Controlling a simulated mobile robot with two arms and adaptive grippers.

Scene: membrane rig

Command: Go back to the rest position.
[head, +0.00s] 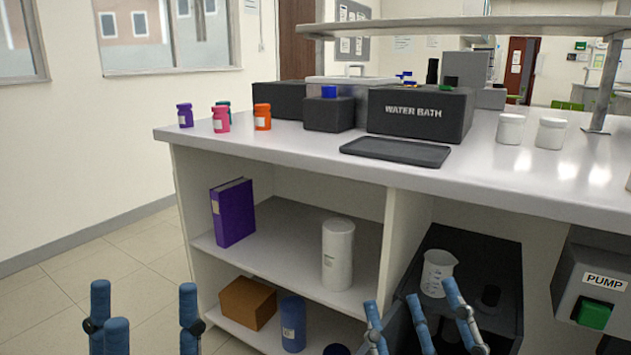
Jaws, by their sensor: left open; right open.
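My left gripper (146,318) shows at the bottom left, its blue fingers spread and pointing up, with pale floor tiles behind them and nothing between them. My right gripper (415,312) shows at the bottom, right of centre, its blue fingers also spread and empty. It is in front of the lower part of the bench (345,166). Both palms are cut off by the bottom edge. I cannot tell how far the fingers are from the bench.
Bottles, a dark tray (395,152) and a water bath (418,113) stand on the bench. Below are a purple binder (232,212), a white canister (338,254), a brown box (247,302), a beaker (438,273) and a pump (600,285). Floor (110,250) is clear at left.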

